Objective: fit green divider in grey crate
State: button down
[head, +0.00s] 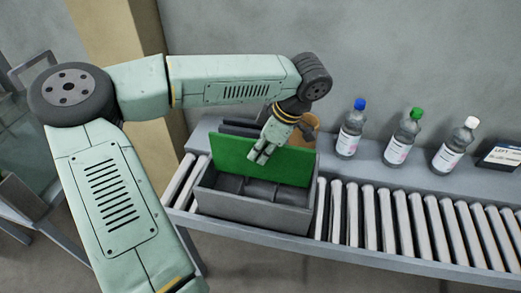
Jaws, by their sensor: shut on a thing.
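The green divider (228,165) is a flat upright panel at the back part of the grey crate (248,213). Its upper part stands above the crate rim; its lower edge is hidden by the crate and I cannot tell how deep it sits. The crate stands on the roller conveyor, with dark compartments showing inside. My gripper (263,157) points down at the panel's top edge, near its middle, and is shut on the divider.
Three bottles with blue (350,130), green (403,137) and white caps (455,147) stand on the ledge behind the rollers. A small sign (501,156) is at the far right. The conveyor rollers (400,215) right of the crate are clear. A grey frame (30,150) stands at left.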

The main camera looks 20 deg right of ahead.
aim_at(254, 176)
jog(key=shift+f+b, duration=2.65)
jog(key=shift+f, duration=0.5)
jog(key=c, duration=1.6)
grip_release()
jog(key=shift+r, duration=0.1)
jog(key=v, duration=1.2)
